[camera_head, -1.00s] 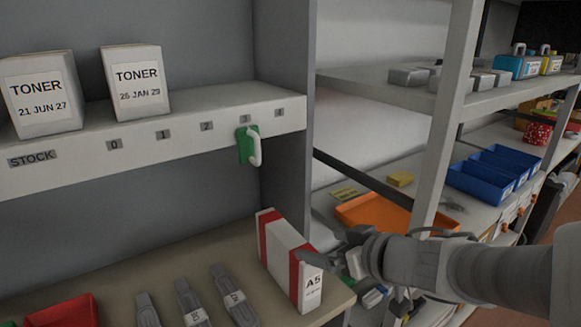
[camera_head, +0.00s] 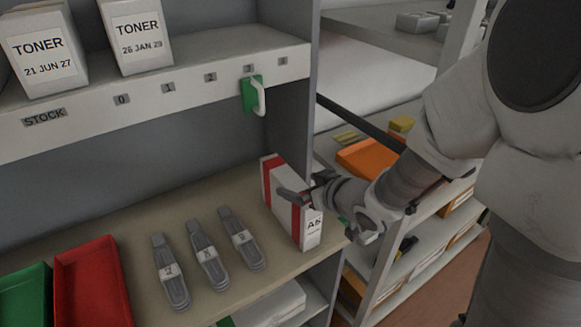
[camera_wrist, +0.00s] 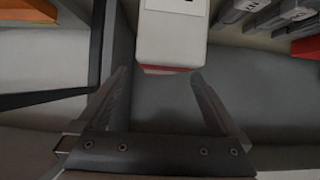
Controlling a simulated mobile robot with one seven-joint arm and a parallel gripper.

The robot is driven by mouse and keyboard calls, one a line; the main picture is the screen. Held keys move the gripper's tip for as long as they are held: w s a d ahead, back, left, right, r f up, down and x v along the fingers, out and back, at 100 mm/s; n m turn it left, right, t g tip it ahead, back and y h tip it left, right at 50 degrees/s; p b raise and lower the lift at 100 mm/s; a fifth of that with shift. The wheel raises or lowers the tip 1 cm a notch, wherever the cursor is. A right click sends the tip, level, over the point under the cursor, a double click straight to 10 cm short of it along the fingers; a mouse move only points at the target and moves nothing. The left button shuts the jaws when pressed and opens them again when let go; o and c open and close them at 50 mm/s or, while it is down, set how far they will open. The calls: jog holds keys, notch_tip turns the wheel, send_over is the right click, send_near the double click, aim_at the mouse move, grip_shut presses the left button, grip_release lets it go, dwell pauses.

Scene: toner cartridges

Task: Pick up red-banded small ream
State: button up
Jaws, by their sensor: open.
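The red-banded small ream (camera_head: 281,187) is a white box with red bands and an A5 label on its front end. It stands on the wooden shelf board near its right end. My gripper (camera_head: 305,186) is open at the ream's upper right part and hides some of it in the head view. In the wrist view the ream (camera_wrist: 172,38) shows at the top, with a red strip at its lower edge. My open fingers (camera_wrist: 160,76) point at that edge, one towards each side. I cannot tell whether they touch it.
Several grey labelled packs (camera_head: 208,256) lie left of the ream, beside a red bin (camera_head: 92,285) and a green bin (camera_head: 24,297). A ledge with toner boxes (camera_head: 137,35) and a green tag (camera_head: 250,94) is above. A grey upright panel (camera_head: 297,125) stands close behind the ream.

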aim_at(289, 184)
jog(key=shift+f+b+x, duration=0.25)
jog(key=shift+b+x, duration=0.15)
jog(key=shift+x, duration=2.7)
jog(key=shift+s, duration=0.15)
jog(key=shift+c, duration=0.3)
grip_shut()
jog(key=shift+r, duration=0.2)
